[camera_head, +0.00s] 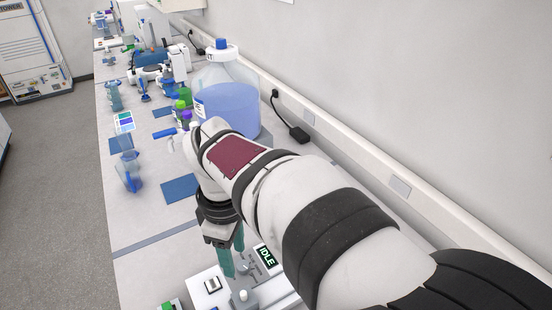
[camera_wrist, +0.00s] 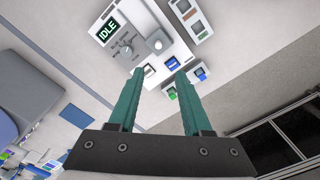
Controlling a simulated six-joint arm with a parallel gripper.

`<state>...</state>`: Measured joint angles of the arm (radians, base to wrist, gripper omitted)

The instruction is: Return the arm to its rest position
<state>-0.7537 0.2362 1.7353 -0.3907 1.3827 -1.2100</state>
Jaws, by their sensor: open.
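My gripper (camera_head: 232,252) points down at the near end of the bench, above a white device with an "IDLE" display (camera_head: 266,257). In the wrist view my gripper (camera_wrist: 159,75) has two teal fingers spread apart with nothing between them. The white device (camera_wrist: 135,25) shows beyond the fingertips, with its IDLE display, knobs and a small panel. My white arm reaches in from the lower right and hides part of the bench and of the device.
A large bottle of blue liquid (camera_head: 226,106) with a blue cap stands behind my wrist. A wall with a power adapter (camera_head: 299,134) runs along the right. Open floor (camera_head: 50,180) lies left.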

